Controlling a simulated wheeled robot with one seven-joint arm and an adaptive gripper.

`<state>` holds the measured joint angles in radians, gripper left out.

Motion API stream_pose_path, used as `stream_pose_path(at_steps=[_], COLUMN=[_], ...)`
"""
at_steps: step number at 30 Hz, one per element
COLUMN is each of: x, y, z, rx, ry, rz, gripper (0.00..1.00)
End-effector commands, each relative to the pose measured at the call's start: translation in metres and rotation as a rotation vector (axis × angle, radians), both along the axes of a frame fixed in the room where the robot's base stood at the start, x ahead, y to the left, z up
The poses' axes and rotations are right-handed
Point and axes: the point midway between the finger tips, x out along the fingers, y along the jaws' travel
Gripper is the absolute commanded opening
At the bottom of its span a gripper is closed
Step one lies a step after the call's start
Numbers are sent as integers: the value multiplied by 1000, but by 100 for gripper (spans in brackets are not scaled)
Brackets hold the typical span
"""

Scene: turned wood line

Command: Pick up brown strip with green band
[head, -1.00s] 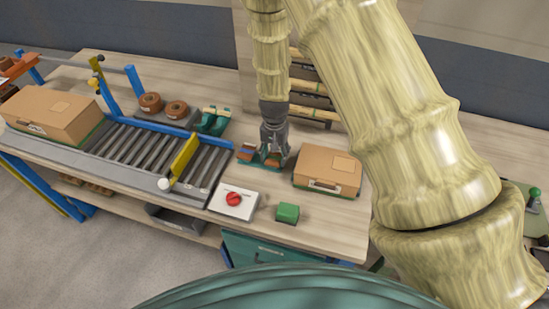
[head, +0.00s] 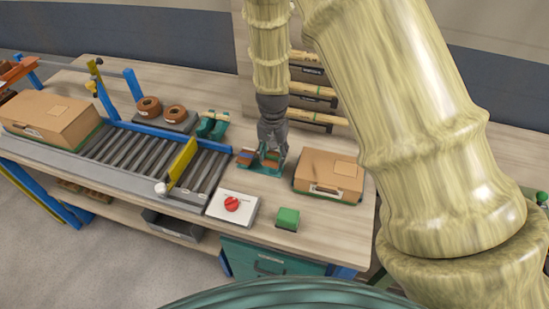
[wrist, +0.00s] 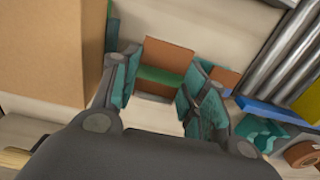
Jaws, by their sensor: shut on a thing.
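The brown strip with the green band (wrist: 165,68) is between the fingers of my gripper (wrist: 160,88) in the wrist view, its green band running across it. My gripper is shut on it. In the head view my gripper (head: 271,146) points down at a small teal holder (head: 264,170) on the bench, and the brown strip (head: 271,157) shows between its fingertips. I cannot tell whether the strip's lower end is clear of the holder. A second brown piece with a blue band (head: 246,155) stands just left; its brown top shows in the wrist view (wrist: 222,77).
A cardboard box (head: 329,177) stands close right of the gripper. A roller conveyor (head: 130,150) with a yellow bar (head: 182,163) lies left. A red-knob switch box (head: 232,205) and green block (head: 288,218) are in front. Brown rings (head: 162,109) and teal supports (head: 213,124) stand behind left.

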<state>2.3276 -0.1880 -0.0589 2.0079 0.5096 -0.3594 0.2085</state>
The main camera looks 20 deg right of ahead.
Motion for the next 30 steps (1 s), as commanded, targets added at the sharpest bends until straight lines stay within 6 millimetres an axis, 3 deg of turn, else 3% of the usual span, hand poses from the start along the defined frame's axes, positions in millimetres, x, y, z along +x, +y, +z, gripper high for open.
stream_pose_path(at_steps=[9,15,22,30], x=[-64,-96,-116,-122], y=[38,56,69,72], z=[3,8,12,13], rx=[-1,-1,-1,-1], ry=[-1,0,-1,0], rz=[1,0,0,-1], gripper=[33,33,33,33])
